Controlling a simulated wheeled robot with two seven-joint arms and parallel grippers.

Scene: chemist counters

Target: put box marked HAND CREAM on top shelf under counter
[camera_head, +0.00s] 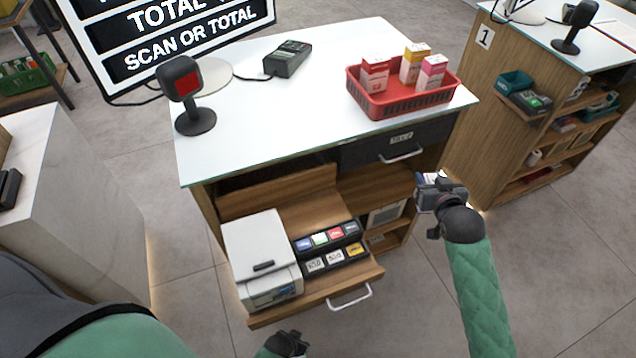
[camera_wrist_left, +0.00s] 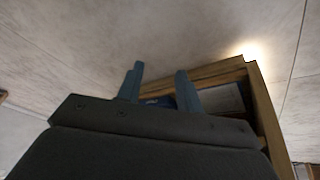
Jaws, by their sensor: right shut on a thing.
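My right gripper (camera_head: 428,186) is shut on a small box (camera_head: 429,177), mostly hidden by the jaws. A white and blue face shows, but I cannot read its marking. It is held in front of the counter's right end. The counter (camera_head: 270,110) has a white top. Under it, below a dark drawer, is the open top wooden shelf (camera_head: 372,187), its visible part bare. My left gripper (camera_head: 288,344) is low at the bottom edge. In the left wrist view its fingers (camera_wrist_left: 160,85) are apart with nothing gripped.
A pulled-out wooden drawer (camera_head: 316,303) holds a white printer (camera_head: 262,250) and several small coloured boxes. A red basket (camera_head: 400,103) with 3 cartons sits on the counter. The dark drawer (camera_head: 395,145) has a protruding handle. A lower shelf holds a pale item (camera_head: 386,214).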

